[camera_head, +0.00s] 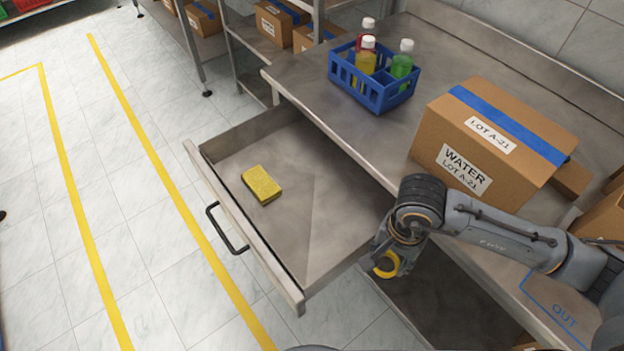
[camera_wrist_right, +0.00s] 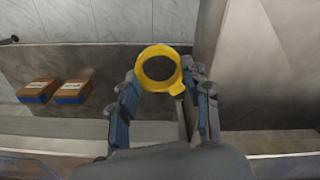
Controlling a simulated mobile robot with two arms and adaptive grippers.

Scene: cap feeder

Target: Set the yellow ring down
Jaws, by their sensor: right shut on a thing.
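The yellow ring (camera_head: 394,266) is in my right gripper (camera_head: 385,256), to the right of the open drawer's right side in the head view and below the level of the steel worktop. In the right wrist view the ring (camera_wrist_right: 160,87) sits at the fingertips of the right gripper (camera_wrist_right: 162,79), its round hole facing the camera and a small tab at its lower right. The fingers are shut on it, one on each side. What lies directly under the ring is hard to tell. My left gripper is not in view.
The open drawer (camera_head: 318,225) holds a yellow sponge (camera_head: 261,184) and is otherwise bare. On the worktop (camera_head: 330,108) stand a blue crate (camera_head: 376,97) with several bottles and a WATER carton (camera_head: 440,133). A blue OUT marking (camera_head: 564,309) is at lower right.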

